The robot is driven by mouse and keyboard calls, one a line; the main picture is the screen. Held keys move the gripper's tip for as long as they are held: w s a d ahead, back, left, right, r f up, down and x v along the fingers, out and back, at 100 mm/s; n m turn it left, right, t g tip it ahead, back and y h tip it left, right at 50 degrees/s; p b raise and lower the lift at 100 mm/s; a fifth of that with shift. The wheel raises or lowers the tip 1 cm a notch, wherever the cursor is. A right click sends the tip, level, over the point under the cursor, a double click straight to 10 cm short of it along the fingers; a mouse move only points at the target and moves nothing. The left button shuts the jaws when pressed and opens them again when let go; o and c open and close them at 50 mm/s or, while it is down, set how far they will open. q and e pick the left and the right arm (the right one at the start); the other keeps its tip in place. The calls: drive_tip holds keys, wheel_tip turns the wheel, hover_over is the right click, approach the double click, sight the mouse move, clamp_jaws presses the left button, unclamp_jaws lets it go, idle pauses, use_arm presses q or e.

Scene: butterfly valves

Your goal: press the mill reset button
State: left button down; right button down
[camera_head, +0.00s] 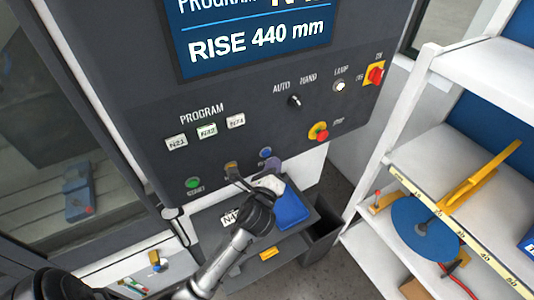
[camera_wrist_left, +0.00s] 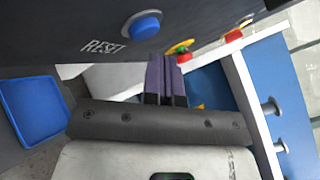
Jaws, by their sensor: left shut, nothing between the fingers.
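The reset button is the round blue button (camera_head: 265,152) on the lower edge of the dark control panel (camera_head: 150,90). In the left wrist view the blue button (camera_wrist_left: 142,25) shows at the top, with the word RESET beside it. My left gripper (camera_head: 271,164) is just below the button in the head view, and its body partly covers the panel's lower edge. In the left wrist view its shut, empty fingers (camera_wrist_left: 165,62) point toward the panel, below and right of the button. They look close to it, but contact does not show. My right gripper is not in view.
A green button (camera_head: 193,183) and an amber one (camera_head: 231,167) lie left of the reset button. A red emergency stop (camera_head: 320,133) is to its right. A blue tray (camera_head: 292,208) sits below the panel. White shelving (camera_head: 455,130) stands at the right.

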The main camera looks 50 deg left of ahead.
use_arm(q)
drive_tip(key=shift+s+d, duration=0.2)
drive_tip(key=shift+d, duration=0.6)
drive_tip(key=shift+s+d, duration=0.25)
drive_tip(key=shift+d, duration=0.6)
drive_tip(key=shift+s+d, duration=0.2)
drive_tip(key=shift+d, duration=0.6)
